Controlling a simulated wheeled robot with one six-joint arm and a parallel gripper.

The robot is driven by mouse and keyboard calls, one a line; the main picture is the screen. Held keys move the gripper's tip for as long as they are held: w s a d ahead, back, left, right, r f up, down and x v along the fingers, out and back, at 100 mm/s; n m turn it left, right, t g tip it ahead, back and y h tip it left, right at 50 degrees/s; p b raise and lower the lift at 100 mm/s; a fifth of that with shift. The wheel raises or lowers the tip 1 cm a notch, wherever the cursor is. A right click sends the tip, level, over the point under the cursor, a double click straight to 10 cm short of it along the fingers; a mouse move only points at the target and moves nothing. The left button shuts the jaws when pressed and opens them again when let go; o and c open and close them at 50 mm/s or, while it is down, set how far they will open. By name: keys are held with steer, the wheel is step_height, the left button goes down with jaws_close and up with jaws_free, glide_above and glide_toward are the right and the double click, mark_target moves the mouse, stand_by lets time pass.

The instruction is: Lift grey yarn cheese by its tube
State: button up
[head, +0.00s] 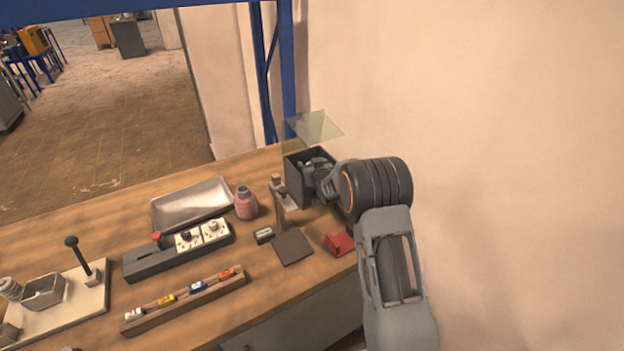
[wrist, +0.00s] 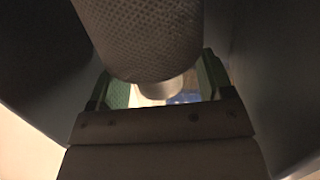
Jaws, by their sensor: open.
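The grey yarn cheese (wrist: 140,35) fills the upper middle of the wrist view, with a dimpled, woven-looking surface. Its pale tube (wrist: 168,86) sticks out of the near end, between the two green-lined fingers of my gripper (wrist: 160,78). The fingers are open, one on each side of the tube; a gap shows at least on the right. In the head view my gripper (head: 316,168) is at the open dark chamber box (head: 295,183) at the back right of the bench. The yarn cheese is hidden there by my gripper and the box walls.
Dark chamber walls crowd both sides in the wrist view. A clear raised lid (head: 315,127) stands over the box. A clamp stand (head: 281,195), pink bottle (head: 246,204) and red block (head: 340,243) are nearby. A metal tray (head: 190,203) lies left. A wall is close on the right.

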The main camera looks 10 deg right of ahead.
steer(key=c, duration=1.3)
